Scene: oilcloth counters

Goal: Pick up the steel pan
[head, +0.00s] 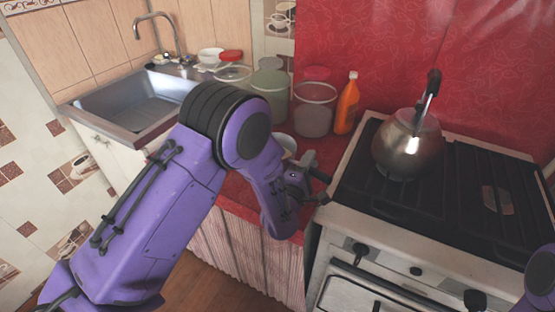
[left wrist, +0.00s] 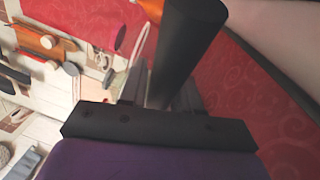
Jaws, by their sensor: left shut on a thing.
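My left gripper (head: 318,184) is over the red counter, right beside the left edge of the stove. In the left wrist view a thick black handle (left wrist: 186,42) runs between its fingers, and the gripper is shut on it. I take this as the handle of the steel pan. In the head view a small pale grey rim (head: 285,141) shows behind my left forearm; it may be part of the pan, but most of it is hidden. Whether the pan touches the counter cannot be told. My right gripper is out of view.
A steel kettle (head: 408,146) with a black handle stands on the stove (head: 350,185). An orange bottle (head: 347,106) and a clear jar with a red lid (head: 314,108) stand behind my gripper. A sink (head: 137,100) is at the left. The stove's front grates are clear.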

